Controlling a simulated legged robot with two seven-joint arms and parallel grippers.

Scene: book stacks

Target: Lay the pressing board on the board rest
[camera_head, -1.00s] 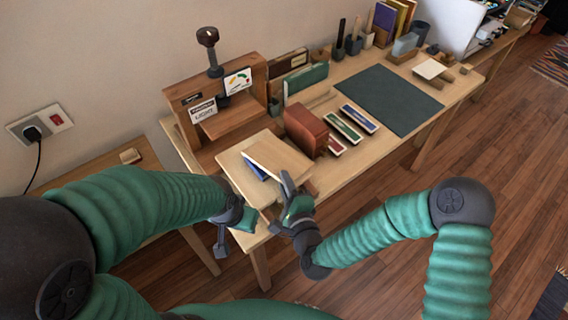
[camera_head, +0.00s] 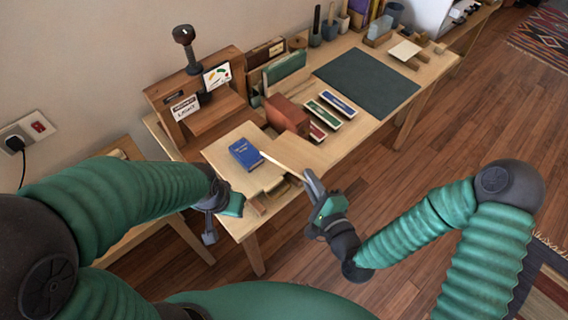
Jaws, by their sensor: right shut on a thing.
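The pressing board (camera_head: 292,154) is a thin pale wooden board. My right gripper (camera_head: 312,180) is shut on its near right edge and holds it tilted to the right of the blue book (camera_head: 246,154). The book lies flat on a pale wooden platform (camera_head: 224,150). Small wooden blocks (camera_head: 258,204) at the table's front edge, partly covered by the board, may be the board rest; I cannot tell for sure. My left gripper (camera_head: 212,222) is in front of the platform's left corner, apart from the book and board; its opening is unclear.
A wooden press stand (camera_head: 215,117) with a dark knob (camera_head: 183,35) rises behind the platform. A small pale plate (camera_head: 405,50) lies beyond.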

